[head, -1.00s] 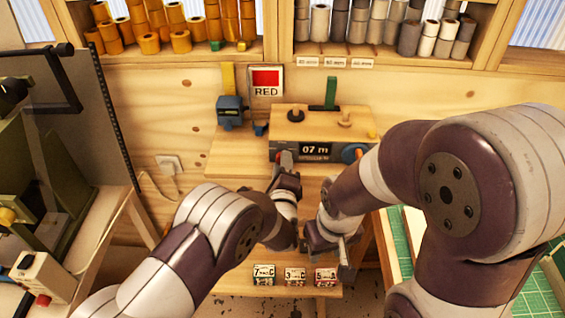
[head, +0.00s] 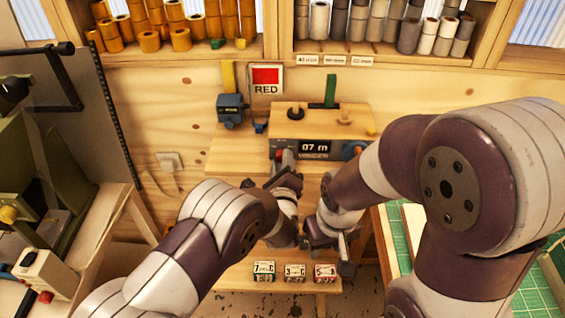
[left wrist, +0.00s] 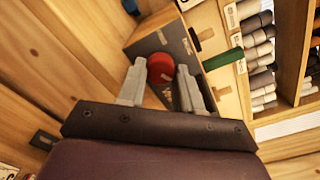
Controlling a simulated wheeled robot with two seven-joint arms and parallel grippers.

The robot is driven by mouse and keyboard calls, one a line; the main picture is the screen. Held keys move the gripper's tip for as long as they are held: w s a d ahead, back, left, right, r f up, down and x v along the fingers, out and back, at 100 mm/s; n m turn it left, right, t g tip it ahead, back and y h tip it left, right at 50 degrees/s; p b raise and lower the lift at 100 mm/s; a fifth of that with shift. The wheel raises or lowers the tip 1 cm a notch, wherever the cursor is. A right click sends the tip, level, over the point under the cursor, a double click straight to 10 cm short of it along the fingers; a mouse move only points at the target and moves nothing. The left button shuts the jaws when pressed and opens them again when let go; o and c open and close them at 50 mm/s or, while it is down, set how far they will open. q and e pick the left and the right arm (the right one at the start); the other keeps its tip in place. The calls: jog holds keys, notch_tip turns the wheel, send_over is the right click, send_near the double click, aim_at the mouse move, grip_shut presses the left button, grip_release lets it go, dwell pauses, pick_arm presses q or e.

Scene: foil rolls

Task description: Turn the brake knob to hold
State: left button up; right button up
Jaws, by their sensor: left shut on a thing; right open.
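The device (head: 318,147) with the "07 m" display stands on the bench at the wall. A red round knob (left wrist: 160,66) is on its front, and I take it to be the brake knob. My left gripper (head: 284,160) is at the front left of the device. In the left wrist view its two fingers (left wrist: 161,72) are on either side of the red knob, shut on it. The knob's pointer and any hold mark cannot be read. My right gripper (head: 330,246) is open and empty, low in front of the bench.
A blue knob (head: 354,150) is at the device's front right. A "RED" sign (head: 266,79) and a small blue unit (head: 230,108) are behind left. Several small counter blocks (head: 295,271) lie on the lower shelf. A green cutting mat (head: 400,240) is at right.

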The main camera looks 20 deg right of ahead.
pick_arm(q)
jog(key=o, duration=1)
jog(key=shift+s+f, duration=0.1)
jog(key=shift+o, duration=0.2)
